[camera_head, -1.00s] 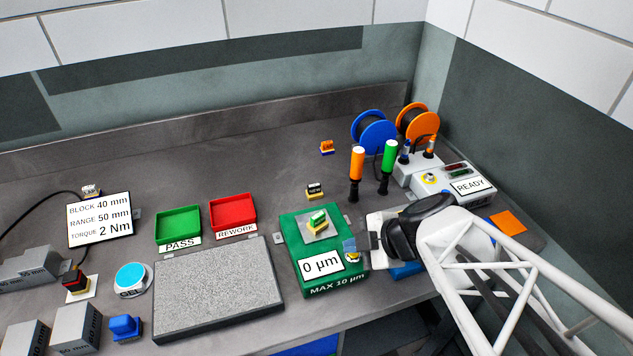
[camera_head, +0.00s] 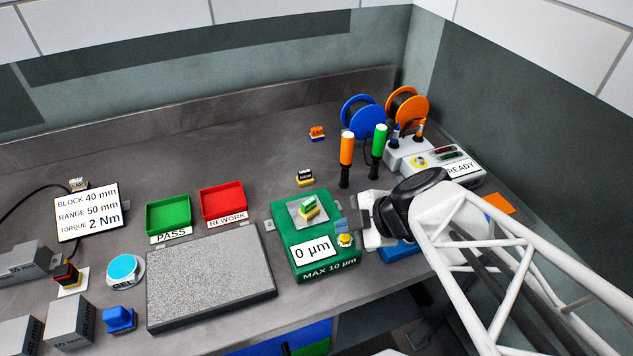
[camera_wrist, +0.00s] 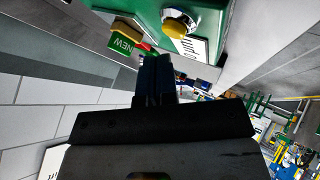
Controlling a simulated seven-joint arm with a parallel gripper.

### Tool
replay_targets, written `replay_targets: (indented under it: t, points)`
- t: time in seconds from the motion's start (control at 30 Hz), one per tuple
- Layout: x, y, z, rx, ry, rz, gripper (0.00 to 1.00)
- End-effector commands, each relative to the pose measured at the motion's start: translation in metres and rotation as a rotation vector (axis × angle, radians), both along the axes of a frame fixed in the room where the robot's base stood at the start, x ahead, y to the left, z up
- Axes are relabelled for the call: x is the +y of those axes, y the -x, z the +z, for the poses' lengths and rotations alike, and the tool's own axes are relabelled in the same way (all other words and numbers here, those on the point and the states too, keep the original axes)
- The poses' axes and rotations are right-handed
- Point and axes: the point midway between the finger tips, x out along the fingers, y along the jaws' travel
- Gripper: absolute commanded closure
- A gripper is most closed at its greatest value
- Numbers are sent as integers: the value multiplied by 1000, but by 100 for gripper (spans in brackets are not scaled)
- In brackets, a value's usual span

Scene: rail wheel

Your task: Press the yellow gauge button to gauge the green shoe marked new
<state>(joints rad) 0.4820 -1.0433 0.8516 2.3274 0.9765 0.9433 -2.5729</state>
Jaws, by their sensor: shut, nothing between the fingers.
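The green gauge box (camera_head: 298,264) stands on the bench with a display reading 0 µm and a MAX 10 µm label. The yellow gauge button (camera_head: 345,240) is on its right front part; it also shows in the wrist view (camera_wrist: 174,28). The green shoe marked NEW (camera_head: 309,204) sits on the grey plate of the gauge, and its NEW label shows in the wrist view (camera_wrist: 124,43). My gripper (camera_head: 341,226) is shut and empty, close above and behind the button. In the wrist view the button lies beyond the fingertips (camera_wrist: 153,58), with a visible gap.
A small block with a NEW label (camera_head: 305,179) stands behind the gauge. Orange (camera_head: 346,160) and green (camera_head: 378,145) upright tools stand behind my gripper. A grey stone plate (camera_head: 210,280) lies left of the gauge. Green PASS (camera_head: 168,214) and red REWORK (camera_head: 222,202) trays stand behind it.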

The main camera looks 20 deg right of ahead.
Motion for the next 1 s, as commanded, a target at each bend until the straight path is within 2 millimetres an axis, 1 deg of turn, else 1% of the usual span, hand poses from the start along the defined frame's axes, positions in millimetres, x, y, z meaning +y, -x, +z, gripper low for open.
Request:
replay_targets:
  t: [0.3, 0.6, 1.0]
  points:
    - [0, 0, 23, -2, 2, 0, 100]
    - [0, 0, 42, -3, 1, 0, 100]
    - [0, 0, 44, -1, 0, 0, 100]
